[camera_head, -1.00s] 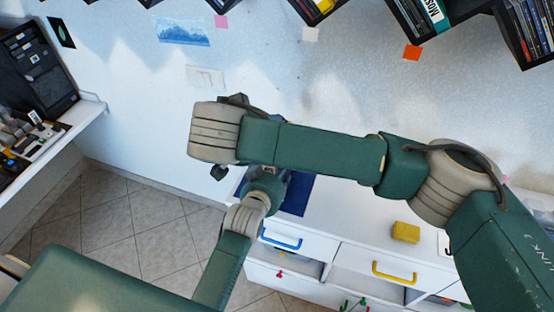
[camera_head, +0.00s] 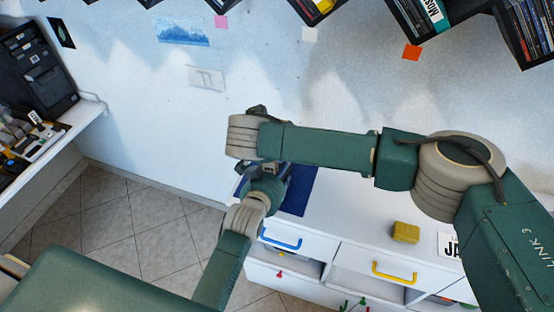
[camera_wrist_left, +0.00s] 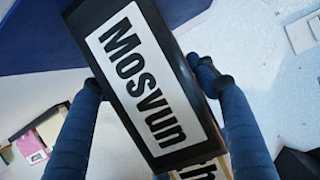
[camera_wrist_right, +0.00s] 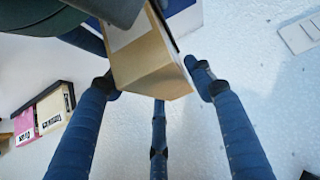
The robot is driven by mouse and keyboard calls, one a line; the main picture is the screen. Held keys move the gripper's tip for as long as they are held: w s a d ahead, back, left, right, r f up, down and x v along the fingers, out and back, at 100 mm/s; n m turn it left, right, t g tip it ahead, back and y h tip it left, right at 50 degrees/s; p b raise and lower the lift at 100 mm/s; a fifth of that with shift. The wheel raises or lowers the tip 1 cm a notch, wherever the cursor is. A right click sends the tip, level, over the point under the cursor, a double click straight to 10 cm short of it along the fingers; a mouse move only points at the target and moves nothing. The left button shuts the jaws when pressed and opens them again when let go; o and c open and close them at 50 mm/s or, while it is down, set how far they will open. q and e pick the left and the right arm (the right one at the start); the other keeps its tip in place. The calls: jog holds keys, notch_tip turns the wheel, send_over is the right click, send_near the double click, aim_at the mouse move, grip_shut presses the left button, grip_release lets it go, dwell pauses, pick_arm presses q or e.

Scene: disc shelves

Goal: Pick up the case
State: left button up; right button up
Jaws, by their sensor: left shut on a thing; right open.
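A black case with a white "Mosvun" label (camera_wrist_left: 150,85) fills the middle of the left wrist view. My left gripper (camera_wrist_left: 157,84) is shut on it, with blue fingers at both sides. In the right wrist view a tan case face (camera_wrist_right: 155,68) lies between the spread fingers of my right gripper (camera_wrist_right: 155,86); it is probably the same case, seen from another side. My right gripper is open around it; contact cannot be told. In the head view the two wrists meet above the blue mat (camera_head: 300,190), and the case is hidden there.
A white cabinet (camera_head: 345,215) with blue and yellow drawer handles stands below. A yellow block (camera_head: 405,232) lies on its top. Slanted disc shelves (camera_head: 440,20) hang on the wall at upper right. A side counter (camera_head: 85,112) stands left. Tiled floor is clear.

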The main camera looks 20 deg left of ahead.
pick_arm(q)
jog(key=shift+d+f, duration=0.1)
pick_arm(e)
jog(key=shift+c, duration=0.5)
grip_shut()
jog(key=shift+r, duration=0.1)
notch_tip(320, 180, up, 10)
pick_arm(q)
jog(key=o, duration=1.3)
jog(key=shift+c, duration=0.2)
